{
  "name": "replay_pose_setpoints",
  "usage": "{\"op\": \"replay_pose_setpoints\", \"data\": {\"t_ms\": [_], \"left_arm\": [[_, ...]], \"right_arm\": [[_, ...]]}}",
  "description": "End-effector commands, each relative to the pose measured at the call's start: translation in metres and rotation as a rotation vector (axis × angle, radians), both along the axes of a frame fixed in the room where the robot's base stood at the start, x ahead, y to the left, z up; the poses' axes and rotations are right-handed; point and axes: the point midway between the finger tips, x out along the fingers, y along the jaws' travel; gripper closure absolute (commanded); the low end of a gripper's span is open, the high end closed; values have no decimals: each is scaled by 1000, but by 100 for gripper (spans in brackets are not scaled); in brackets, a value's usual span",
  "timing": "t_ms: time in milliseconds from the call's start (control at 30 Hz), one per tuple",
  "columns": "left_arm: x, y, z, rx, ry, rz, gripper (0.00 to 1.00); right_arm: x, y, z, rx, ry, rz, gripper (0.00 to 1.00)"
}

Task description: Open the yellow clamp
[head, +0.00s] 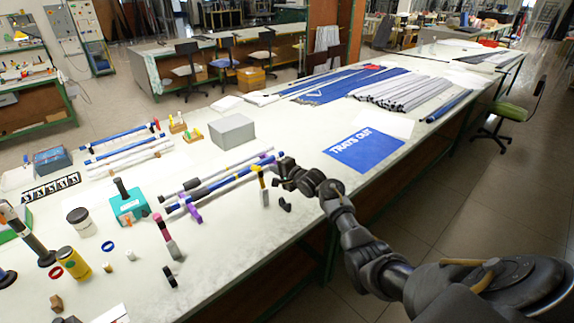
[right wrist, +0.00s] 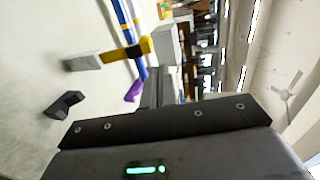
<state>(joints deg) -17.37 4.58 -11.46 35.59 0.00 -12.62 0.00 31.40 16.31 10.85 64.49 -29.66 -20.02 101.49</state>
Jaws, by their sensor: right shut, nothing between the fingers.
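My right gripper (head: 279,168) is shut and empty, just right of the clamp's top; contact cannot be told. Its fingers (right wrist: 158,88) also show in the right wrist view. My left gripper is not in view.
A black angled piece (head: 285,205) lies right of the clamp's foot. A pink clamp (head: 164,228) stands to the left, and a purple support (head: 194,213) is under the rods. A grey box (head: 232,131) stands behind. A blue "TRAYS OUT" sheet (head: 364,151) lies to the right.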

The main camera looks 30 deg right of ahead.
Motion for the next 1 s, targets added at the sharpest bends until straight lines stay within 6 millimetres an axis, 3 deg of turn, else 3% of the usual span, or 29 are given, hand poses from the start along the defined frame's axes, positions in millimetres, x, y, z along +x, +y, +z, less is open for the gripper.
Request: {"op": "replay_pose_setpoints", "data": {"t_ms": [433,900,1000], "left_arm": [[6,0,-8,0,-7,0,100],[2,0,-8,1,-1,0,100],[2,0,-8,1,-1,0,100]], "right_arm": [[-54,-1,35,1,0,11,100],[-62,-4,40,1,2,9,100],[-67,-2,33,-29,13,11,100]]}}
